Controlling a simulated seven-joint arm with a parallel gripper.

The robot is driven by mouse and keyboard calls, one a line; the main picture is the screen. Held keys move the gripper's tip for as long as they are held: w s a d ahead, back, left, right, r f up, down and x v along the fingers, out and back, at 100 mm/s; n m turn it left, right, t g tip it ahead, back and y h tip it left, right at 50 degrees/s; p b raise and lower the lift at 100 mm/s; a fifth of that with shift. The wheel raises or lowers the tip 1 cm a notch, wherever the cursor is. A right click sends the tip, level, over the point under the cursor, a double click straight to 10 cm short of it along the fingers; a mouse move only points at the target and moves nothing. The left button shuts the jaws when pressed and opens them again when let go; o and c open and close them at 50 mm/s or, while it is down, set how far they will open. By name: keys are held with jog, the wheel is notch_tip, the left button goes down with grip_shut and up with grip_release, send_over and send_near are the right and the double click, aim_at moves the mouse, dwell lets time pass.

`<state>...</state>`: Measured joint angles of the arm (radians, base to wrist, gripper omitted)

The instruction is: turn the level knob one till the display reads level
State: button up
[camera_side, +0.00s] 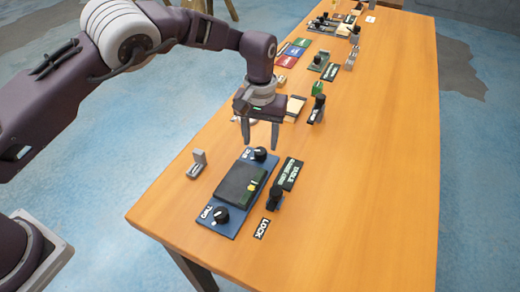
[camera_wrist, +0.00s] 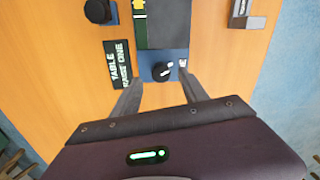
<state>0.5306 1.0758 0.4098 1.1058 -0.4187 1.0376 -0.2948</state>
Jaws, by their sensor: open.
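A blue panel (camera_side: 206,217) lies on the table with a dark display (camera_side: 242,183) in its middle, carrying a small yellow mark. One black knob (camera_side: 221,216) is at its near end and another black knob (camera_side: 260,154) at its far end. The labels are too small to tell which is the level knob. My gripper (camera_side: 260,147) is open just above the far knob. In the wrist view this knob (camera_wrist: 162,72) shows between the tips of my gripper (camera_wrist: 160,79), with no clear contact. The display (camera_wrist: 166,22) is partly cut off there, and its reading is unclear.
A black sign (camera_wrist: 118,64) and a separate black knob (camera_side: 275,198) with a LOCK label (camera_side: 262,229) stand right of the panel. A grey bracket (camera_side: 196,164) stands left. More devices lie farther back on the wooden table (camera_side: 350,200). Its right side is bare.

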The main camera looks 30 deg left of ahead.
aim_at(260, 152)
notch_tip(260, 152, down, 5)
jog(key=shift+r, duration=0.15)
grip_shut()
jog(key=m, duration=0.3)
jog(key=shift+a, duration=0.15)
grip_release()
jog(key=shift+r, duration=0.1)
notch_tip(260, 152, up, 7)
dwell(0.4)
